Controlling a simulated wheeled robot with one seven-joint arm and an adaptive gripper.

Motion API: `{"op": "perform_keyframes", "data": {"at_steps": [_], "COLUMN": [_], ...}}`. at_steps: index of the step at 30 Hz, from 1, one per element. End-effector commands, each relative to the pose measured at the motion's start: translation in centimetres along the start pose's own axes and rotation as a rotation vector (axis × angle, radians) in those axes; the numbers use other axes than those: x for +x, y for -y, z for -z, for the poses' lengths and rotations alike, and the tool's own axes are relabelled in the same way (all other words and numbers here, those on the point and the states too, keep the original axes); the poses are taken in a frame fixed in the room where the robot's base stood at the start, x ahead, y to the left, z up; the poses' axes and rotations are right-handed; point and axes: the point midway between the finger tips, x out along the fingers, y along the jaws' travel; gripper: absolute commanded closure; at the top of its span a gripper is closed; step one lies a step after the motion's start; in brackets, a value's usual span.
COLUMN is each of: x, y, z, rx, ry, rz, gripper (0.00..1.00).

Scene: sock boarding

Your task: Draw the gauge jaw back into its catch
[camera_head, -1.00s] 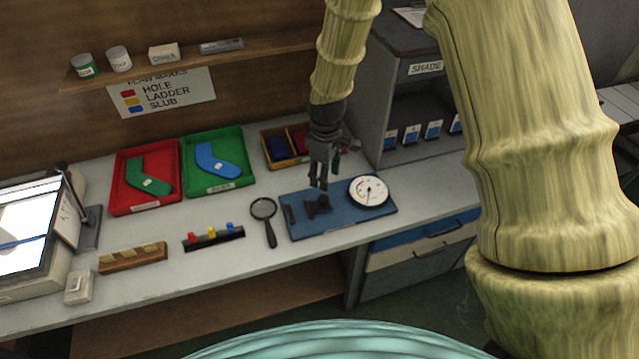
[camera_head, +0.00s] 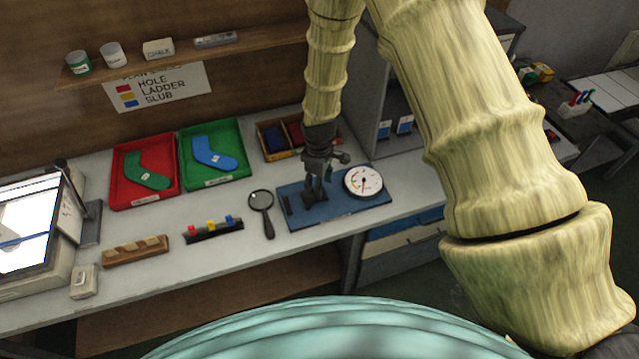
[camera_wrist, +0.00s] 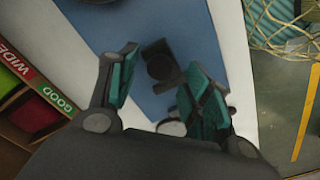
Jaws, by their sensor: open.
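The gauge is a blue base plate (camera_head: 340,208) on the bench with a round white dial (camera_head: 363,181) at its right end. A dark jaw block (camera_wrist: 160,66) with a round knob shows on the blue plate in the wrist view. My gripper (camera_head: 316,192) is over the plate, just left of the dial, pointing down. In the wrist view my gripper (camera_wrist: 155,90) has its teal-padded fingers apart, with the jaw block between and beyond them. Nothing is held. I cannot tell whether the fingers touch the jaw. In the head view my gripper mostly hides the jaw.
A magnifying glass (camera_head: 262,208) lies left of the plate. A wooden box with two compartments (camera_head: 262,147) sits behind it, and a grey cabinet (camera_head: 368,120) stands behind right. Red (camera_head: 118,190) and green (camera_head: 240,165) trays hold socks.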

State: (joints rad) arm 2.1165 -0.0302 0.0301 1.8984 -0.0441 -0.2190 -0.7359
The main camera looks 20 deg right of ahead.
Motion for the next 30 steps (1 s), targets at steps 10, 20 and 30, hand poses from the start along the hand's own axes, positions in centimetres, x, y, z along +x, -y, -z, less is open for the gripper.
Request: {"op": "perform_keyframes", "data": {"at_steps": [10,20,30], "x": [1.9,2.0,2.0], "y": [0.0,-0.1,-0.1], "z": [-0.1,-0.1,0.0], "rx": [0.001,0.001,0.001], "ry": [0.0,0.0,0.0], "rz": [0.0,-0.001,-0.001], "gripper": [0.51,0.53,1.0]}}
